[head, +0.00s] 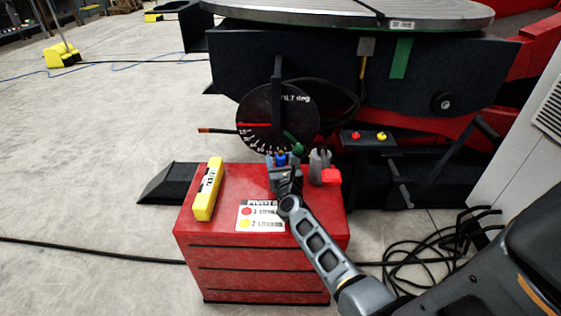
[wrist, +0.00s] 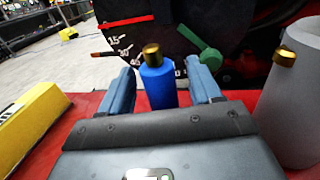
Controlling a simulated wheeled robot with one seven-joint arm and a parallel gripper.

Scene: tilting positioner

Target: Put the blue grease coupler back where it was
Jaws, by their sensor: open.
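The blue grease coupler (wrist: 160,88), with a brass tip, stands upright between the two fingers of my gripper (wrist: 162,75) in the wrist view. The fingers are open, with a gap visible on each side of it. Its lower end is hidden behind my gripper body. In the head view the coupler (head: 281,158) shows as a small blue spot at my gripper (head: 283,168), over the back part of the red cabinet top (head: 228,222). I cannot tell from these frames what its base rests on.
A yellow box (head: 208,188) lies left on the cabinet, beside a printed card (head: 261,214). A grey brass-tipped piece (wrist: 292,95) and a red block (head: 331,176) are to the right. Behind are the dial (head: 270,115), a green lever (wrist: 203,50) and the positioner's round table (head: 350,12).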

